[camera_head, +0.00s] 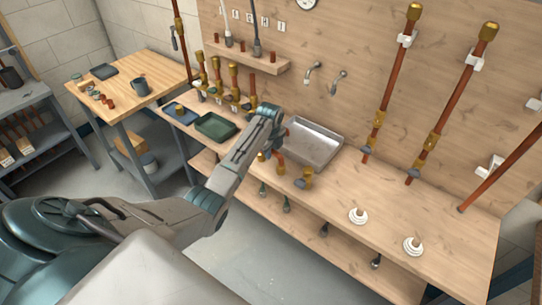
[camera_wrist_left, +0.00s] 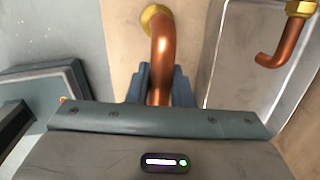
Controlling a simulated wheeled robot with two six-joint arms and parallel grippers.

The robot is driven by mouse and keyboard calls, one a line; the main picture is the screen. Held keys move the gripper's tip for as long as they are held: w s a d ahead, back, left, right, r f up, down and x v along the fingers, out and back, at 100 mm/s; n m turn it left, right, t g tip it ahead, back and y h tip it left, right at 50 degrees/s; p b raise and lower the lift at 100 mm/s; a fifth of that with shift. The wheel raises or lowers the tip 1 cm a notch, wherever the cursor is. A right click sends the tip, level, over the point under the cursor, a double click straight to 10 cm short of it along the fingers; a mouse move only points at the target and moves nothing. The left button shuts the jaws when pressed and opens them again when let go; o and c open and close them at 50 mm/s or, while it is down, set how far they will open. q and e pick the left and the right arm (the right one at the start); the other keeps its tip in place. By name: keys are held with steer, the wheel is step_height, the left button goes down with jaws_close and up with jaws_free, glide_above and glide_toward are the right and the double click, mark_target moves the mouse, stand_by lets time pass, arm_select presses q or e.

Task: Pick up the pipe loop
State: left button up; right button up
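The pipe loop is a bent copper pipe (camera_wrist_left: 163,42) with a brass end (camera_wrist_left: 150,18), seen at the top middle of the left wrist view. My left gripper (camera_wrist_left: 160,75) has its two blue-grey fingers close against both sides of the copper, with the pipe filling the gap. In the head view my left gripper (camera_head: 277,132) is over the bench, beside the metal tray, with copper (camera_head: 279,153) showing just below it. The arm hides part of this spot. Whether the loop is clear of the bench is hard to tell. My right gripper is not in view.
A shallow metal tray (camera_head: 318,146) lies right of the gripper. A brass fitting (camera_head: 304,179) stands in front of it, and a green tray (camera_head: 215,126) is to the left. Tall copper pipes (camera_head: 387,85) stand against the wall. White flanged pieces (camera_head: 413,246) sit on the bench's right part.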

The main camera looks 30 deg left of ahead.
arm_select(q)
jaws_close()
steer(key=shift+r+b, duration=0.5)
steer(key=shift+r, duration=0.2)
steer(key=shift+s+a+r+b, duration=0.1)
steer(key=shift+s+r+b, duration=0.2)
steer(key=shift+r, duration=0.2)
steer(key=shift+s+r+b, duration=0.25)
steer(key=shift+r+b, duration=0.05)
steer(key=shift+r, duration=0.15)
steer(key=s+r+p, duration=0.1)
steer(key=s+r, duration=0.2)
steer(key=s, duration=0.4)
steer(key=s+r+p, duration=0.1)
steer(key=s+r, duration=0.2)
steer(key=s, duration=0.5)
steer(key=shift+a, duration=0.35)
